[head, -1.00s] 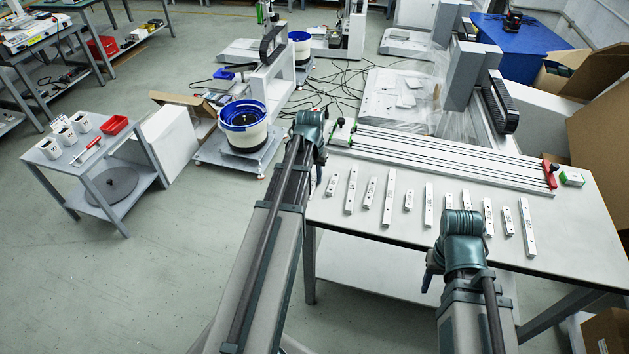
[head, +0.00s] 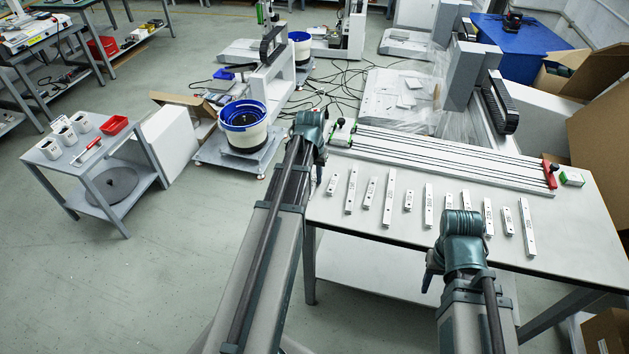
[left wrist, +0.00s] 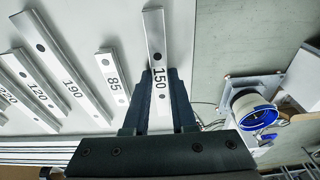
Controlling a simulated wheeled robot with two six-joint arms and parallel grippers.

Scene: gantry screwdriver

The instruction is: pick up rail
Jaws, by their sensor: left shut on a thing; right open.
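In the left wrist view my left gripper (left wrist: 160,73) is shut on the white rail marked 150 (left wrist: 154,32), with one dark finger on each side of it. I cannot tell whether this rail is lifted off the table. Beside it lie the short 85 rail (left wrist: 112,77) and the 190 rail (left wrist: 62,66), apart from the fingers. In the head view my left arm's wrist hides its fingers at the table's left edge. My right gripper (head: 431,278) is open near the table's front edge, its fingers mostly hidden by its wrist.
Several more white rails lie in a row on the table (head: 345,228), including a long one (head: 527,227) at the right. A long grooved base (head: 450,160) with a red end piece (head: 549,173) lies behind them. A small cart (head: 60,168) stands at the left across free floor.

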